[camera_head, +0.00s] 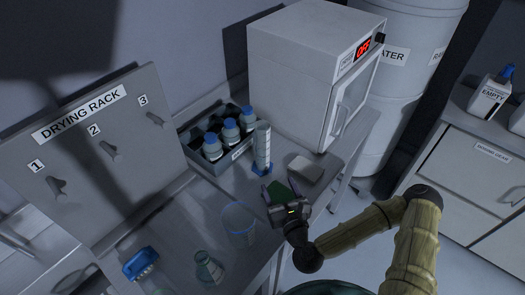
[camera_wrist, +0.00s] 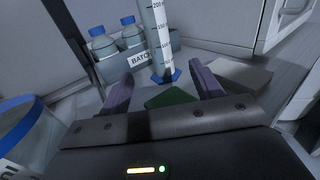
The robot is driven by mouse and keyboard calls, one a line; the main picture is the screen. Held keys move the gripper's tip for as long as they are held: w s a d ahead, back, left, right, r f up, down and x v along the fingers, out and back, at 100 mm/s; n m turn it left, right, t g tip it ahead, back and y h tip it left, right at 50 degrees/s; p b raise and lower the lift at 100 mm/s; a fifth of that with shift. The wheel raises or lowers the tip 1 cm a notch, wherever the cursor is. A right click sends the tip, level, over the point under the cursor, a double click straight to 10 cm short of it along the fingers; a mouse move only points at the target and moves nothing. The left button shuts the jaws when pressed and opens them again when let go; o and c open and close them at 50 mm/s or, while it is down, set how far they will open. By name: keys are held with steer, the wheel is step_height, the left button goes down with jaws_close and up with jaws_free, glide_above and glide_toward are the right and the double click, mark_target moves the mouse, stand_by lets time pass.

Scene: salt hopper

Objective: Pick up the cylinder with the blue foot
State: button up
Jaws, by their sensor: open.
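The graduated cylinder (camera_head: 262,147) stands upright on the bench, tall and clear-white with a blue foot (camera_head: 262,169). In the wrist view the cylinder (camera_wrist: 157,35) is ahead, with its blue foot (camera_wrist: 166,76) just beyond the fingertips. My gripper (camera_head: 281,188) is open and in front of the cylinder, low over the bench. In the wrist view my gripper (camera_wrist: 162,82) has its two purple fingers apart, with nothing held between them. The cylinder's top is cut off in the wrist view.
A grey crate of blue-capped bottles (camera_head: 213,146) stands behind the cylinder. A green piece (camera_wrist: 171,98) lies below the fingers. A pale block (camera_head: 305,168) is at right, before the white oven (camera_head: 300,75). A beaker (camera_head: 239,221) and flask (camera_head: 209,267) stand nearer.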

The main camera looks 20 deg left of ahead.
mark_target(265, 156)
steer(key=b+x, duration=0.1)
steer(key=x, duration=0.1)
steer(key=shift+w+a+f+b, duration=0.15)
steer(key=shift+w+b, duration=0.05)
steer(key=shift+b, duration=0.15)
steer(key=shift+w+a+f+b, duration=0.1)
steer(key=shift+w+b, duration=0.05)
steer(key=shift+b, duration=0.3)
steer(key=b, duration=0.2)
steer(key=w+b, duration=0.1)
steer(key=b, duration=0.2)
steer(key=shift+w+a, duration=0.15)
steer(key=shift+a, duration=0.15)
steer(key=b, duration=0.3)
steer(key=shift+w+a, duration=0.15)
steer(key=shift+a, duration=0.1)
steer(key=x, duration=0.4)
steer(key=p+x, duration=0.1)
steer(key=x, duration=0.2)
steer(key=shift+r, duration=0.3)
steer(key=shift+w+a, duration=0.15)
